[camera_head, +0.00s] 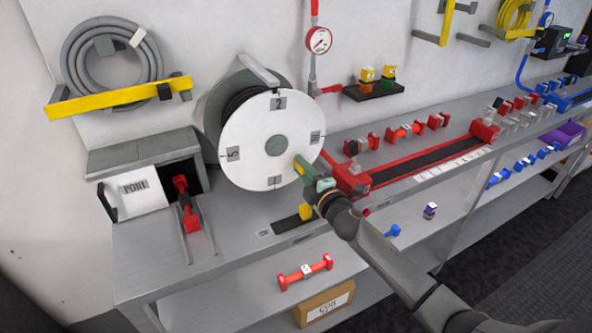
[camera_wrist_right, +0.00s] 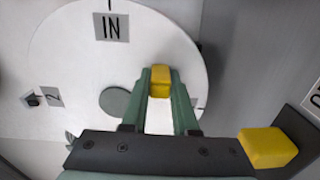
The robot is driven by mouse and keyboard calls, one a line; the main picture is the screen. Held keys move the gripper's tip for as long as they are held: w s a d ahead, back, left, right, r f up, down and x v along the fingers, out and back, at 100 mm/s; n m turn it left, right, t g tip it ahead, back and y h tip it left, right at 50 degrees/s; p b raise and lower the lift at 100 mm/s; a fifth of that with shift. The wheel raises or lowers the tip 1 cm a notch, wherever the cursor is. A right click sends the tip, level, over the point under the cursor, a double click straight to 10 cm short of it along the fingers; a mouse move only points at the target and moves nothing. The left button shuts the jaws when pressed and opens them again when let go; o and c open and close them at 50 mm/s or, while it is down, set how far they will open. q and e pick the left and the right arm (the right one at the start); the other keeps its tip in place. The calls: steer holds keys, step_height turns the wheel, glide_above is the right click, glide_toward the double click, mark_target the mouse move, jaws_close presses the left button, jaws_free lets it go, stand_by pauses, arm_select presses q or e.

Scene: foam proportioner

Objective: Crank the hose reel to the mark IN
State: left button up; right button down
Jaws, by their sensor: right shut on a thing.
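The hose reel (camera_head: 250,135) is a white disc with a grey hub and dark hose wound behind it, on the left part of the bench. Its plates show 2 at the top, 1 at the bottom, one like 5 at left. The IN plate (camera_head: 316,138) is on the right side; it reads clearly in the right wrist view (camera_wrist_right: 111,27). My right gripper (camera_head: 302,165), with green fingers, is at the disc's lower right. It is shut on the yellow crank knob (camera_wrist_right: 160,78), which the fingers mostly hide in the head view. My left gripper is not in view.
A yellow block (camera_head: 305,211) stands below the reel, close to my right wrist. A red-ended track (camera_head: 420,155) runs to the right. A coiled grey hose (camera_head: 110,62) hangs on the wall.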

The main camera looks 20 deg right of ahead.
steer(key=shift+d+r+n+p, duration=0.3)
steer(key=shift+d+r+n, duration=0.2)
steer(key=shift+n, duration=0.4)
steer(key=c, duration=0.7)
jaws_free()
steer(key=s, duration=1.2)
steer(key=shift+s+d+b, duration=0.25)
steer(key=shift+s+b, duration=0.05)
steer(key=shift+b, duration=0.1)
